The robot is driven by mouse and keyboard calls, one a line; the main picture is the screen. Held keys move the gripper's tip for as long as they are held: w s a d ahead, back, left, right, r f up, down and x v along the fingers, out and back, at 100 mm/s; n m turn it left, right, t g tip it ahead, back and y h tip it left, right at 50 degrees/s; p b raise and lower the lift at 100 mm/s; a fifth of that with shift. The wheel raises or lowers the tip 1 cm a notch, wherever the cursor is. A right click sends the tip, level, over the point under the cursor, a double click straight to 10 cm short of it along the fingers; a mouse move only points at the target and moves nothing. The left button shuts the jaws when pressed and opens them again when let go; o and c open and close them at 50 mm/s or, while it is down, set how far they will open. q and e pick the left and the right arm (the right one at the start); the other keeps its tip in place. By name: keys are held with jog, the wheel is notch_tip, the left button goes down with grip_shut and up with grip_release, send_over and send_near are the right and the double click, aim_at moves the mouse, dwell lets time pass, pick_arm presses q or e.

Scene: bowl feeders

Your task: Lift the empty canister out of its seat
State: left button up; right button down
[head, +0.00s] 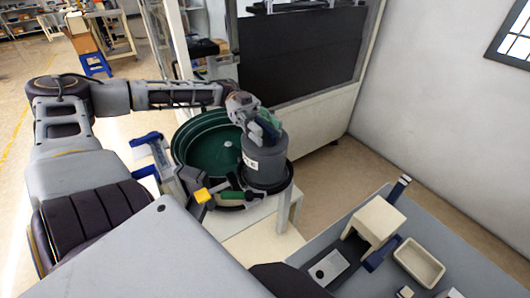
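The grey canister (264,168) with a pale label stands upright at the right side of the green feeder bowl (188,150). Its lower end is at a dark ring-shaped seat (290,185); I cannot tell whether it is fully seated. My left gripper (262,130) is over the canister's top, at a green part there. Its fingers are small and partly hidden, so I cannot tell whether they are closed on it. My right gripper is out of view.
A yellow-tipped part (203,195) and a green lever (240,195) are close in front of the bowl. At lower right, a grey table (455,240) holds a cream block (378,218) and a cream tray (419,262). A machine enclosure with dark panels (300,55) stands behind.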

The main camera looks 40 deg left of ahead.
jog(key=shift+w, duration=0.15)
pick_arm(q)
grip_shut()
jog(key=shift+r, duration=0.1)
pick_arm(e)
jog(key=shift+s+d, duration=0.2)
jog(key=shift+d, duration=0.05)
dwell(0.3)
pick_arm(q)
jog(key=shift+r, duration=0.15)
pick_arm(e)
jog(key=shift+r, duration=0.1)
